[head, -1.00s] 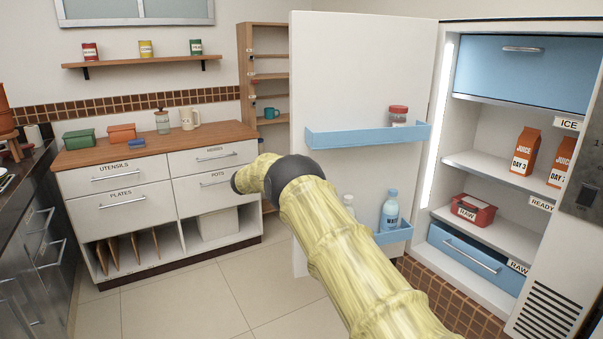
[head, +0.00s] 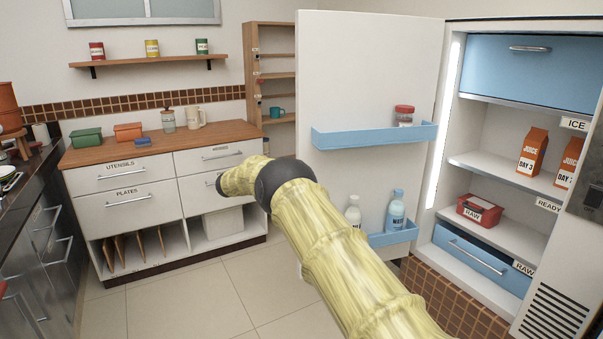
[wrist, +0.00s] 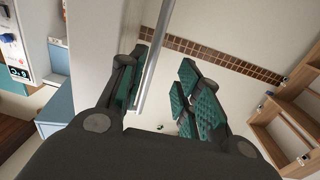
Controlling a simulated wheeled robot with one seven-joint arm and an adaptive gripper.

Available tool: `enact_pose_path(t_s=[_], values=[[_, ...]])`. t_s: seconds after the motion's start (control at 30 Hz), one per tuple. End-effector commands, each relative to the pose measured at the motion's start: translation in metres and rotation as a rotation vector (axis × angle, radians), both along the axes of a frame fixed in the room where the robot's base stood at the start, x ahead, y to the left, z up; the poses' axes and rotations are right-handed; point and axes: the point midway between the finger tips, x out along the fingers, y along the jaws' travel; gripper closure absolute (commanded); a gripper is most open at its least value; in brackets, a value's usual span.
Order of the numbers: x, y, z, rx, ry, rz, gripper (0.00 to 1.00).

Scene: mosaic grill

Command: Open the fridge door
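The fridge door (head: 375,75) stands wide open, its inner side with blue shelves facing the head view. The open fridge (head: 500,215) shows its lit interior at the right. My arm crosses in front of the door; my gripper is hidden in the head view. In the wrist view, my gripper (wrist: 168,95) has its green-padded fingers spread apart. A long metal bar (wrist: 155,50), apparently the door handle, passes between them, nearer the left finger. Whether it touches that finger is unclear. The white door panel (wrist: 100,45) is just left of the bar.
A wooden-topped cabinet (head: 160,149) and a tall open shelf (head: 270,60) stand at the back left. Bottles (head: 396,212) sit in the door's lower blue shelf. A dark counter (head: 30,215) lines the left edge. Tiled floor (head: 185,298) is clear between.

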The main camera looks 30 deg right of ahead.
Motion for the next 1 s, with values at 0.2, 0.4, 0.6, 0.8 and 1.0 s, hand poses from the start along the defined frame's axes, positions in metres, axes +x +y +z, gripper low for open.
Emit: enact_pose_path(t_s=[0.2, 0.4, 0.6, 0.8, 1.0], values=[[0.002, 0.036, -0.001, 0.0, 0.001, 0.0, 0.66], [0.003, 0.054, -0.001, 0.0, 0.0, 0.001, 0.66], [0.003, 0.058, -0.001, -0.001, 0.0, 0.0, 0.66], [0.003, 0.058, -0.001, 0.0, 0.001, 0.0, 0.66], [0.003, 0.058, -0.001, -0.002, 0.002, 0.003, 0.66]])
